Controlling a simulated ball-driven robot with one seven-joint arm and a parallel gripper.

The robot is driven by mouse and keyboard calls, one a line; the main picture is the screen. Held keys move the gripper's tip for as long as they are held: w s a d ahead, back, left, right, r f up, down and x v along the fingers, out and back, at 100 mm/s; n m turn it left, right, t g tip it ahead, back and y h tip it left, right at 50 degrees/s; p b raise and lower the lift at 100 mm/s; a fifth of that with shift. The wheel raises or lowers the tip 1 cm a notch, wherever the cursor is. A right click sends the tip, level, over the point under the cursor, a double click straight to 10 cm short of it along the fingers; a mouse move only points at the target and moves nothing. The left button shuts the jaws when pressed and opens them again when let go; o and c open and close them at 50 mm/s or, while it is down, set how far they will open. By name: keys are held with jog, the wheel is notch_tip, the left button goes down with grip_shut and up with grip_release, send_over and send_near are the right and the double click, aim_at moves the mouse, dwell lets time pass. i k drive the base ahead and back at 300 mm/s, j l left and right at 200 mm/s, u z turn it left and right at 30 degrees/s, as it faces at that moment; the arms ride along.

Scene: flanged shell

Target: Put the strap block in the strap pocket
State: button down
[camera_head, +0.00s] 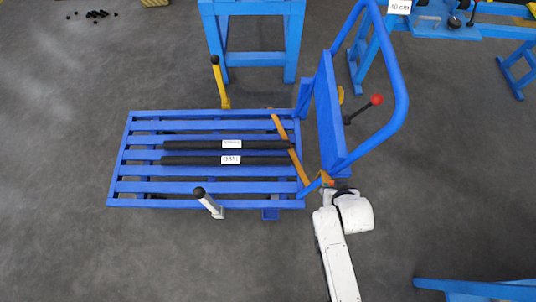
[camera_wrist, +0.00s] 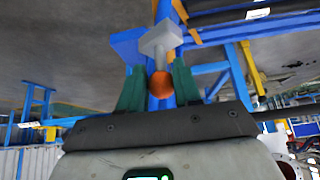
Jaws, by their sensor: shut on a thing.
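My gripper (camera_wrist: 160,82) has its green fingers shut around a rounded orange piece (camera_wrist: 162,84). A pale grey T-shaped piece (camera_wrist: 160,42) stands just beyond it in the wrist view; together they look like the strap block, though the join is partly hidden. In the head view my gripper (camera_head: 328,183) is at the cart's lower right corner, with a bit of orange showing. An orange strap (camera_head: 290,148) crosses the right end of the blue slatted cart (camera_head: 150,187). A small blue piece (camera_head: 270,213) juts from the cart's near edge and may be the strap pocket; its opening is not visible.
Two black labelled bars (camera_head: 200,160) lie on the cart. A white lever (camera_head: 210,204), a yellow lever (camera_head: 221,85) and a red-knobbed lever (camera_head: 376,99) stick up around it. The blue push handle (camera_head: 400,85) rises beside my arm. Floor left of the cart is clear.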

aim_at(270, 213)
jog(key=u, duration=1.8)
jog(key=i+u, duration=0.2)
jog(key=u, duration=0.2)
jog(key=i+u, duration=0.25)
jog(key=u, duration=0.2)
jog(key=i+u, duration=0.2)
jog(key=u, duration=0.2)
jog(key=i+l+z, duration=0.25)
jog(key=i, duration=0.35)
jog(key=i+z, duration=0.25)
jog(key=i, duration=0.3)
jog(key=i+z, duration=0.15)
jog(key=z, duration=0.25)
jog(key=i+z, duration=0.15)
jog(key=z, duration=0.3)
jog(key=i+z, duration=0.15)
jog(key=z, duration=0.25)
jog(key=i+z, duration=0.1)
jog(key=z, duration=0.8)
jog(key=i+z, duration=0.1)
jog(key=z, duration=0.35)
jog(key=j+z, duration=0.1)
jog(key=z, duration=0.35)
jog(key=i+j+z, duration=0.1)
jog(key=z, duration=0.35)
